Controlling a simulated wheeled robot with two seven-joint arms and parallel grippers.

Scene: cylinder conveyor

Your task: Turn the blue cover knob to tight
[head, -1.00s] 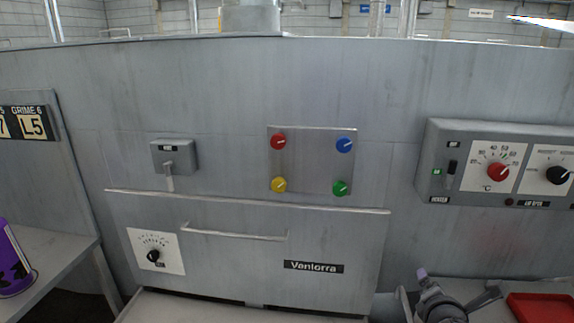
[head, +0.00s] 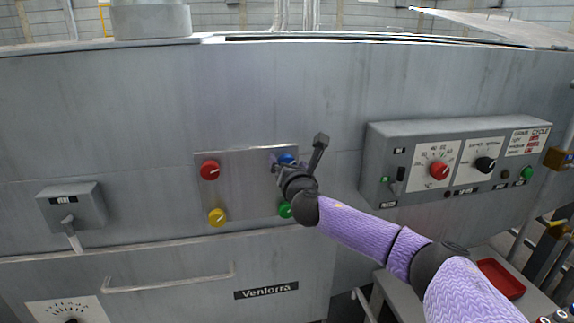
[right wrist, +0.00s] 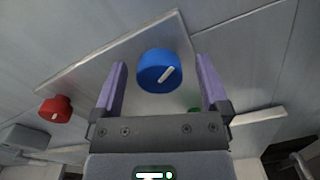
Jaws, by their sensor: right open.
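The blue knob (head: 286,158) is at the upper right of a square metal plate (head: 240,180) on the grey machine front. My right gripper (head: 283,165) is in front of it and partly covers it. In the right wrist view, the blue knob (right wrist: 160,71) shows a white mark slanting up to the right. The open fingers of my right gripper (right wrist: 160,88) stand on either side of the knob, with gaps, and hold nothing. Whether the fingertips reach around the knob in depth is hard to tell. My left gripper is not in view.
A red knob (head: 210,170), a yellow knob (head: 217,217) and a partly hidden green knob (head: 285,210) sit at the plate's other corners. A control box (head: 455,165) juts out to the right. A lever box (head: 72,207) is at the left.

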